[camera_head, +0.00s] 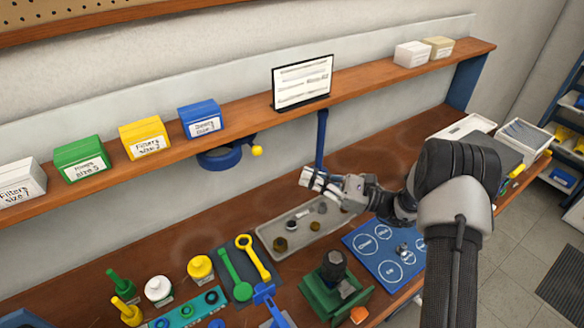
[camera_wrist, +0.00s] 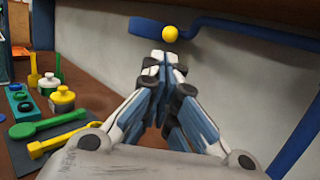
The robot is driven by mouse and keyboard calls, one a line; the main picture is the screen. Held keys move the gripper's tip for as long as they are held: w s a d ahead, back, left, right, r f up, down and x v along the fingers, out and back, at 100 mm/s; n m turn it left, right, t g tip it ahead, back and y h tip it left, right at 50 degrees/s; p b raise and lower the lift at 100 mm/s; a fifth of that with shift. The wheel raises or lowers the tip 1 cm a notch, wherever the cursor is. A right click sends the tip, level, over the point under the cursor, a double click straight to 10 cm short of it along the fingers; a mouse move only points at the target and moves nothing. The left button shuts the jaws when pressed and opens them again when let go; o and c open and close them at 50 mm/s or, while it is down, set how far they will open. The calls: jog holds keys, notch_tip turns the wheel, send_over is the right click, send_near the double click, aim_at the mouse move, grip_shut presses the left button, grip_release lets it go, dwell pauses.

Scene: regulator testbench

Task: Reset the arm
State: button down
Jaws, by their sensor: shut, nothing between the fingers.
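My gripper (camera_head: 312,180) is at the end of my arm, which reaches in from the right in the head view. It hangs above the back part of the workbench, just over the far side of the grey tray. In the wrist view my gripper (camera_wrist: 160,62) has its fingertips together and nothing between them. It points toward the wall under the shelf, with a blue curved bracket (camera_wrist: 240,32) and its yellow knob (camera_wrist: 170,33) beyond the tips.
The grey tray (camera_head: 268,232) holds small parts. A green fixture (camera_head: 318,300), a blue mat with circles (camera_head: 360,238), green and yellow wrenches (camera_head: 254,258) and bottles (camera_head: 200,268) stand on the bench. A wooden shelf (camera_head: 235,128) with boxes runs above. A blue post (camera_head: 321,140) rises behind the gripper.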

jog(key=shift+v, duration=1.1)
jog(key=s+a+r+n+g+h, duration=0.35)
jog(key=s+r+n, duration=0.2)
jog(key=s, duration=0.35)
jog(key=s+a+r+n+g+h, duration=0.2)
jog(key=s+r+n+g+h, duration=0.3)
jog(key=s, duration=0.5)
jog(key=s+d+r+n+t+h, duration=0.1)
jog(key=s+d+n+t+h, duration=0.7)
jog(key=s+d, duration=0.5)
jog(key=n+h, duration=0.2)
jog(key=h, duration=0.1)
jog(key=shift+s+d+r, duration=0.35)
jog(key=shift+n, duration=0.25)
